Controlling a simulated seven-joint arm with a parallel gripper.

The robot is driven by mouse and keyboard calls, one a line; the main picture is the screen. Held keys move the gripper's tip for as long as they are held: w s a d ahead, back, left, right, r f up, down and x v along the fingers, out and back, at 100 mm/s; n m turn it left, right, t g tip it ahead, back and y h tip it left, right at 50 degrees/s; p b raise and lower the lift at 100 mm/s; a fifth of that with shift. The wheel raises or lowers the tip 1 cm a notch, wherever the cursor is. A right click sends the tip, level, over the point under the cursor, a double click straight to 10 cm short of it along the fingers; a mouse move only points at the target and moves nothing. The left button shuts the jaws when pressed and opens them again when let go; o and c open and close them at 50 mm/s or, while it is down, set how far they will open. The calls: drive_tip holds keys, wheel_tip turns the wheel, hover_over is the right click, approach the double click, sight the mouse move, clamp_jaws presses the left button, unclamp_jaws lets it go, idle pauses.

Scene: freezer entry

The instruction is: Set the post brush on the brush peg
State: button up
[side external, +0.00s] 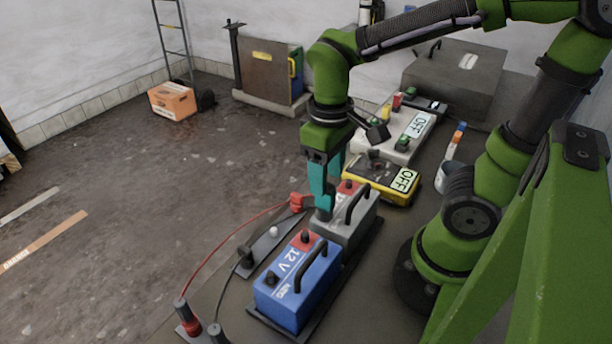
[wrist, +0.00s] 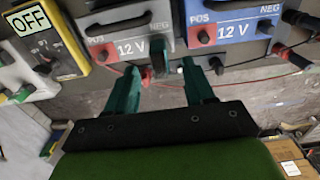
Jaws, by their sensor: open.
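My gripper (side external: 322,196) points down with its teal fingers at the near-left end of the grey 12 V battery (side external: 354,222). In the wrist view my gripper (wrist: 159,68) is open. A small dark teal upright piece, which looks like the post brush (wrist: 159,57), stands between and beyond the fingertips, by the grey battery's NEG end; I cannot tell if it touches either finger. In the side view the fingers hide most of it. A pale round-topped stub, possibly the brush peg (side external: 273,231), rises from a dark plate left of the batteries.
The blue 12 V battery (side external: 297,281) stands in front of the grey one, with a raised black handle. Red and black cables with clamps (side external: 297,202) lie at the left edge. A yellow OFF meter (side external: 382,180), a white OFF unit (side external: 408,132) and a cup (side external: 445,178) stand behind.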

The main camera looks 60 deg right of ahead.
sight(325, 201)
wheel_tip(325, 201, down, 5)
drive_tip(key=shift+f, duration=0.1)
drive_tip(key=shift+c, duration=0.4)
clamp_jaws()
